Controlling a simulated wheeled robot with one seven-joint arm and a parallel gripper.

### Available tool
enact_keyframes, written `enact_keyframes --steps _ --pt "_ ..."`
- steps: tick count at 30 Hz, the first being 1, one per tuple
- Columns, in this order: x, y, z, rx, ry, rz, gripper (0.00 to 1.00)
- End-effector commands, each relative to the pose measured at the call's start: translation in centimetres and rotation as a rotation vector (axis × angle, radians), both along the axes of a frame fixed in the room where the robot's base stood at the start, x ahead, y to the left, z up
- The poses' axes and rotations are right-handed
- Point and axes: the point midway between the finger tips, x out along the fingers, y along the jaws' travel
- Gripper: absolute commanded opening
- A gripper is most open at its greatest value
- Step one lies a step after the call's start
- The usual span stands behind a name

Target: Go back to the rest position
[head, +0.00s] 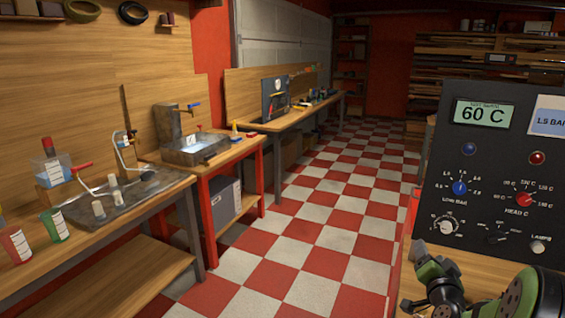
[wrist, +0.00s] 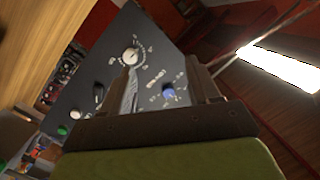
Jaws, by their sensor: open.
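My gripper (wrist: 165,88) shows in the wrist view with its two dark fingers spread apart and nothing visible between them. Beyond the fingers is the dark control panel, seen tilted, with a white knob (wrist: 131,56) and a blue knob (wrist: 168,92). In the head view my green and black arm is at the bottom right, in front of the control panel (head: 480,190). The panel's display reads 60 C. The fingertips are hard to make out in the head view. I cannot tell whether the gripper touches the panel.
A workbench (head: 150,262) with bottles and a metal tray (head: 75,212) runs along the left wall. A red-legged bench (head: 205,170) with a metal basin stands behind it, then a longer bench (head: 290,122). The red and white checkered floor (head: 310,255) is clear in the middle.

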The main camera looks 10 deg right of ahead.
Motion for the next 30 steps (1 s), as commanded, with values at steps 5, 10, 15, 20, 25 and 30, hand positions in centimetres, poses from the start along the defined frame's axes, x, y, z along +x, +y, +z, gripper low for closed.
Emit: enact_keyframes --steps 5,10,15,20,25,30 --pt "-0.5 15.0 7.3 -0.171 0.312 0.365 0.61" --pt "-9.1 24.3 10.9 -0.304 0.635 0.56 0.61" --pt "-21.1 28.1 12.6 -0.353 0.899 0.651 0.61" --pt "-28.3 28.3 12.4 -0.332 1.037 0.687 0.61" --pt "-29.7 28.3 12.0 -0.321 1.069 0.695 0.61" --pt "-29.6 28.3 11.9 -0.321 1.069 0.695 0.61"
